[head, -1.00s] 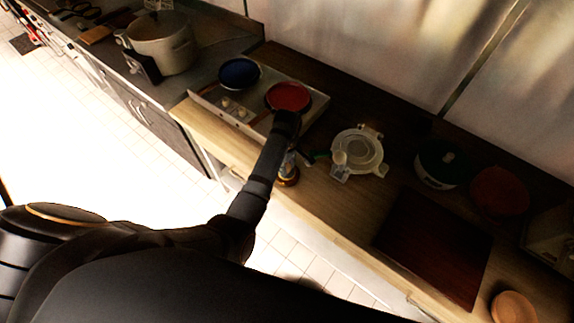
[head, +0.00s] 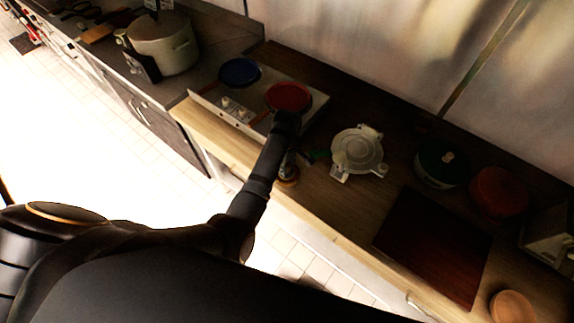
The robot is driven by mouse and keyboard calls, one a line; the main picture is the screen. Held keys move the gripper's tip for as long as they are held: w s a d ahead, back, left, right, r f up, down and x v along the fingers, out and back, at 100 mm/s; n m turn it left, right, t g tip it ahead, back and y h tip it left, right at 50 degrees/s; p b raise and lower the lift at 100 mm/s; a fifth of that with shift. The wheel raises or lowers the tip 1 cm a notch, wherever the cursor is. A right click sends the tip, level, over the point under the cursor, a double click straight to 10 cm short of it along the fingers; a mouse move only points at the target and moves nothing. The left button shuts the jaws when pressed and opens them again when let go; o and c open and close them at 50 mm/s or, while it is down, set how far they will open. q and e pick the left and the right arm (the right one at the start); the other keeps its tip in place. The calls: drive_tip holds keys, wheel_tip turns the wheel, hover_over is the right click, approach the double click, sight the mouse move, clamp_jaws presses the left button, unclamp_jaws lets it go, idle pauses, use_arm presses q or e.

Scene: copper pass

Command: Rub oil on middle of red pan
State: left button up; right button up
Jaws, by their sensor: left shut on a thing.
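The red pan (head: 289,96) sits on the right side of the pale two-burner stove (head: 213,108). My left gripper (head: 287,122) reaches in from below and is at the pan's near edge, over the stove's front. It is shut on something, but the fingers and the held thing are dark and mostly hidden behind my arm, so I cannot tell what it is. A small jar or bottle (head: 289,172), perhaps oil, stands beside my forearm on the counter and is partly hidden. My right gripper is not in view.
A blue pan (head: 239,72) sits on the stove's left side. To the right are a pale round appliance (head: 357,150), a dark green lidded pot (head: 441,166), a red round thing (head: 498,191) and a dark board (head: 434,245). A large pot (head: 163,46) stands far left.

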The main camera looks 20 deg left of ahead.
sight(288, 165)
use_arm(q)
wheel_tip(288, 165, up, 2)
drive_tip(key=shift+r, duration=0.1)
drive_tip(key=shift+d+r, duration=0.1)
drive_tip(key=shift+r, duration=2.3)
wheel_tip(288, 165, down, 7)
drive_tip(key=shift+f, duration=0.1)
